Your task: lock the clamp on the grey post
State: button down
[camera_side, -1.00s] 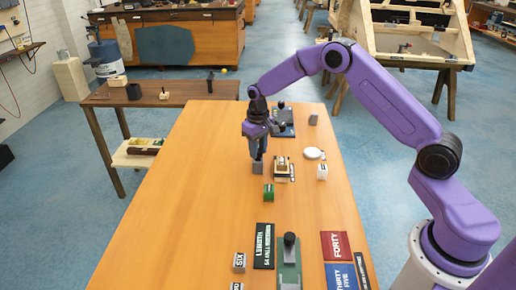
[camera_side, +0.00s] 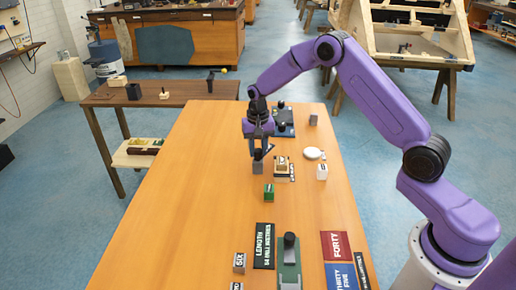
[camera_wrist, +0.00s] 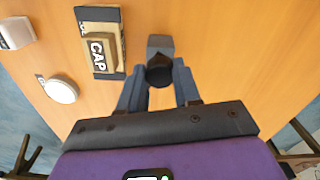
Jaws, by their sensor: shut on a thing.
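The grey post (camera_side: 258,168) is a short block standing on the wooden table, left of the CAP block. It also shows in the wrist view (camera_wrist: 160,43), just beyond my fingertips. My gripper (camera_side: 256,152) points down over the post, and its fingers (camera_wrist: 160,84) stand on either side of a dark rounded part (camera_wrist: 159,72), shut on it. This part looks like the clamp's handle on the post. In the side view a thin dark bar (camera_side: 268,150) sticks out to the right beside the fingers. The fingers hide much of the clamp, so I cannot tell whether it is locked.
The CAP block (camera_side: 281,163) stands close to the right, with a white disc (camera_side: 313,153) and white cube (camera_side: 322,172) beyond. A green block (camera_side: 268,192) is in front. A blue base (camera_side: 283,129) lies behind. The table's left side is clear.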

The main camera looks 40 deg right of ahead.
jog(key=m, duration=0.6)
jog(key=shift+m, duration=0.3)
jog(key=m, duration=0.5)
jog(key=shift+m, duration=0.3)
jog(key=c, duration=0.8)
grip_release()
notch_tip(320, 180, up, 18)
jog(key=shift+f, duration=0.25)
